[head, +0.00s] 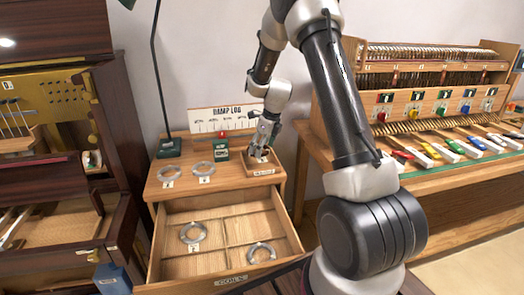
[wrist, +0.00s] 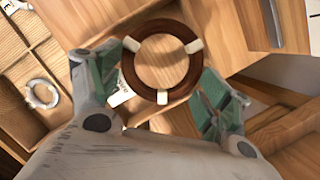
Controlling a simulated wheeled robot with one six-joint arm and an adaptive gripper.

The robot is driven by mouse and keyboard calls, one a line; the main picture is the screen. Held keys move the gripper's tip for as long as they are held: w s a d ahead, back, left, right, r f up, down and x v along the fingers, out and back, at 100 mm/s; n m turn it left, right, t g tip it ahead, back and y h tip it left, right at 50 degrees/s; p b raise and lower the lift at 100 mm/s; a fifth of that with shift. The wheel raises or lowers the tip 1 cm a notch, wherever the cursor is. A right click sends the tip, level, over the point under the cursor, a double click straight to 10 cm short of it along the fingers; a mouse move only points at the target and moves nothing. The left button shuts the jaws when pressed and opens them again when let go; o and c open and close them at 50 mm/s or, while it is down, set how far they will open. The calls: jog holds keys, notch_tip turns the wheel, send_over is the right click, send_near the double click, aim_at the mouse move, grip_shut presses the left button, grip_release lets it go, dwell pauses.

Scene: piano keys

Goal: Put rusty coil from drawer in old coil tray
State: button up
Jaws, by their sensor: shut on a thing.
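The rusty coil (wrist: 128,68), a dark brown ring with pale bindings, sits between the green-padded fingers of my gripper (wrist: 162,74) in the wrist view. My gripper is shut on it. In the head view my gripper (head: 262,150) points down at the small wooden tray (head: 264,173) with a label on its front, at the cabinet top's right. The coil is hard to make out there, and I cannot tell whether it touches the tray floor. The open drawer (head: 232,270) below has divided compartments, with grey coils at the left (head: 184,236) and right (head: 252,250).
Two grey coils (head: 169,181) (head: 203,176) lie on the cabinet top, beside a small green box (head: 221,152) and a lamp base (head: 169,148). A "Damp Log" board (head: 222,119) stands behind. A piano stands left; a bench with keys (head: 450,150) stands right.

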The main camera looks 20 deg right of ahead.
jog(key=shift+f, duration=0.75)
jog(key=shift+f, duration=0.1)
jog(key=shift+f, duration=0.4)
jog(key=shift+f, duration=0.1)
jog(key=o, duration=1.1)
